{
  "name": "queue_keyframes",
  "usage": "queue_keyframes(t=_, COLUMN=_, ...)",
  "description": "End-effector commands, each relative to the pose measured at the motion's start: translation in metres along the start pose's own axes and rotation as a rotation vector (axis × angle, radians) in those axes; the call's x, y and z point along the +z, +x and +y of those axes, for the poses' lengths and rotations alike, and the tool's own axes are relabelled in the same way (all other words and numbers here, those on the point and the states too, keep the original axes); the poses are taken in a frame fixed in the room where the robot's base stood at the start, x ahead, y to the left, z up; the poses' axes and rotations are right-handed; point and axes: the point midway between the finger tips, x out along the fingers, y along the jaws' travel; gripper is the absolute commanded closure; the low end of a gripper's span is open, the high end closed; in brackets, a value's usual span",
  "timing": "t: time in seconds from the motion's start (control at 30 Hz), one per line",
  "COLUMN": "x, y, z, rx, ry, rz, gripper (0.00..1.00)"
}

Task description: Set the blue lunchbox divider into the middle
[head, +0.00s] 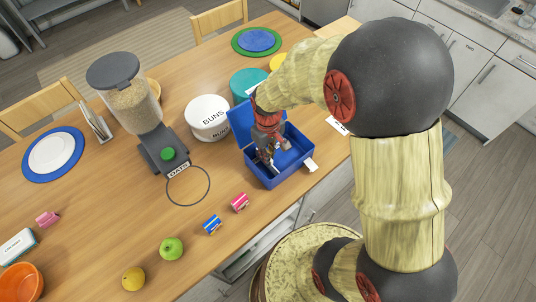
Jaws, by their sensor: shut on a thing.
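The blue lunchbox (287,176) stands open near the table's right edge, its lid raised at the back left. My gripper (266,157) reaches down into the lunchbox from above. It is shut on the blue lunchbox divider, which is mostly hidden by the fingers and blends with the blue box walls. I cannot tell whether the divider touches the lunchbox floor or exactly how it is turned.
A white BUNS container (208,113) and a teal round container (247,82) stand behind the lunchbox. An oats dispenser (165,150) stands left. A green apple (171,248) is nearby.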

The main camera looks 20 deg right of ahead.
Motion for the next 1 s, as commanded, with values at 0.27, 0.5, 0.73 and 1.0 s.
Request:
queue_keyframes(t=0.27, x=0.0, y=0.0, z=0.0, rx=0.0, ry=0.0, rz=0.0, gripper=1.0)
queue_keyframes(t=0.5, x=0.0, y=-0.001, z=0.004, rx=0.0, ry=0.002, rz=0.0, gripper=1.0)
queue_keyframes(t=0.73, x=-0.001, y=-0.001, z=0.039, rx=0.0, ry=0.005, rz=0.0, gripper=1.0)
queue_keyframes(t=1.0, x=-0.001, y=-0.001, z=0.051, rx=0.001, ry=-0.001, rz=0.001, gripper=1.0)
